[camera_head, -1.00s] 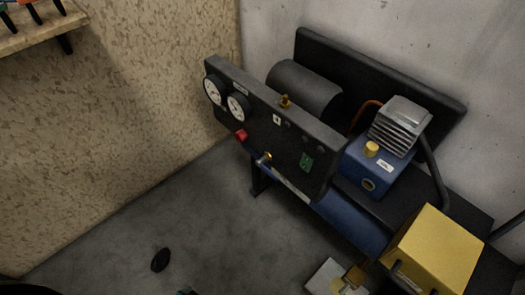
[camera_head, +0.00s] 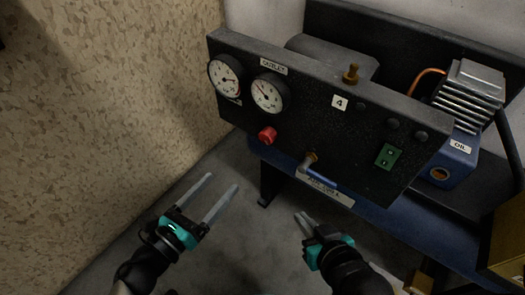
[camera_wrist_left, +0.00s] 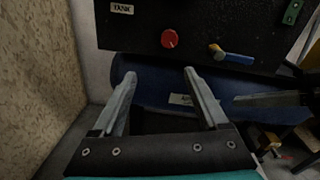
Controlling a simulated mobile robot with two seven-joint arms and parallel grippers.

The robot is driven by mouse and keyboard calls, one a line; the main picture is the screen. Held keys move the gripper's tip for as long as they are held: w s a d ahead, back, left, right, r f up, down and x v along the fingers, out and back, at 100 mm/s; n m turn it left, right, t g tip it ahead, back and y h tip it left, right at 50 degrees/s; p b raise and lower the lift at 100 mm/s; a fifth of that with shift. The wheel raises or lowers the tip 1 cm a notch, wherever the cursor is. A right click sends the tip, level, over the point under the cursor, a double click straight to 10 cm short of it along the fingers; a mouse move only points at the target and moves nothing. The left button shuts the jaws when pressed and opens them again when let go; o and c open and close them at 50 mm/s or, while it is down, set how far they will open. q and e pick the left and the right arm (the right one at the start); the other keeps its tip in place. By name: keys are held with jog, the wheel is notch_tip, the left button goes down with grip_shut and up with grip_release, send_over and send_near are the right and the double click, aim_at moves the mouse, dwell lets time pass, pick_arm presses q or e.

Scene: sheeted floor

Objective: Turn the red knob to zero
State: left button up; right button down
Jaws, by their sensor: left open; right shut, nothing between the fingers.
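The red knob (camera_head: 267,134) sits on the black panel (camera_head: 330,125), below two white-faced gauges. It also shows in the left wrist view (camera_wrist_left: 170,39), beyond and between my fingertips, with a gap. My left gripper (camera_head: 223,181) is open and empty, below and left of the knob in the head view. In the wrist view its fingers (camera_wrist_left: 160,74) point toward the panel. My right gripper (camera_head: 301,215) is shut and empty, below the panel and lower right of the knob. Any marking on the knob is too small to read.
A blue-handled valve (camera_head: 318,175) sticks out below right of the knob. A green switch plate (camera_head: 386,156) is further right. A blue tank (camera_head: 330,195) runs under the panel. The patterned wall (camera_head: 100,110) stands left; the floor between it and the panel is clear.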

pick_arm(q)
jog(key=r+m+h, duration=0.1)
jog(key=m, duration=0.1)
jog(key=b, duration=0.1)
send_near(264, 140)
jog(key=shift+m, duration=0.3)
jog(key=x, duration=0.7)
jog(key=shift+w+d+r, duration=0.1)
jog(key=shift+w+d, duration=0.15)
jog(key=shift+w, duration=0.05)
jog(key=shift+w+d, duration=0.4)
jog(key=shift+w, duration=0.15)
pick_arm(e)
jog(key=shift+w+a+r+t+y, duration=0.15)
jog(key=shift+a+r+t+y, duration=0.15)
jog(key=shift+a+r+t, duration=0.35)
jog(key=shift+w+a+r+t+y, duration=0.1)
jog(key=shift+a+r+t+y, duration=0.3)
jog(key=shift+r, duration=0.35)
pick_arm(q)
grip_shut()
